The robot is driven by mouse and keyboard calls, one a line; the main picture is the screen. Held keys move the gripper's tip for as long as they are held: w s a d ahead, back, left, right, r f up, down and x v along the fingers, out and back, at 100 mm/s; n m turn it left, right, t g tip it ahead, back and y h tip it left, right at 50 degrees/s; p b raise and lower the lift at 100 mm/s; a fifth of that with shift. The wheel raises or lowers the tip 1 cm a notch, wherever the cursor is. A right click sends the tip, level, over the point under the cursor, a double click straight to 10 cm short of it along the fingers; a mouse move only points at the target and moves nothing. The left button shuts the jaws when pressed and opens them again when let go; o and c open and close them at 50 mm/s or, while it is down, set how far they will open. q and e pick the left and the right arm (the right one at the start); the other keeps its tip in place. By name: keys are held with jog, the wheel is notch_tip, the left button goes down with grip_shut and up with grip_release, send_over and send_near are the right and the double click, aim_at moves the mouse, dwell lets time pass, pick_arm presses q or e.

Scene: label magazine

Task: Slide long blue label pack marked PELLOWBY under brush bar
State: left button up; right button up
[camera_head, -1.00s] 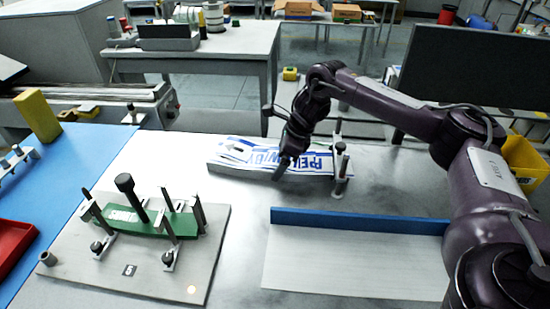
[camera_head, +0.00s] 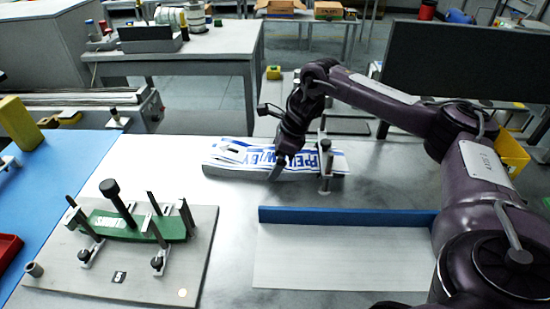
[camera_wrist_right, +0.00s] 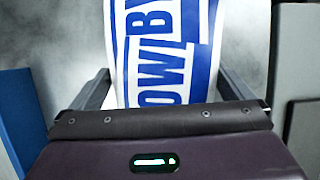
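The long white and blue label pack (camera_head: 232,158) marked PELLOWBY lies on the light table in the camera_head view, its top labels slightly fanned. Its right end passes between the posts of the small brush bar stand (camera_head: 326,182) and shows beyond them. The bar itself is hard to make out. My right gripper (camera_head: 274,172) is down at the middle of the pack. In the right wrist view, the fingers (camera_wrist_right: 164,88) flank the pack (camera_wrist_right: 160,50) closely, one along each long side; contact is partly hidden. My left gripper is not in view.
A grey board (camera_head: 60,285) at left carries posts and a green label pack (camera_head: 130,226). A white tray with a blue back wall (camera_head: 345,216) lies in front of the PELLOWBY pack. A dark screen (camera_head: 465,65) stands behind my right arm.

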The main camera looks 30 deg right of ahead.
jog(key=shift+f, duration=0.1)
jog(key=v, duration=0.8)
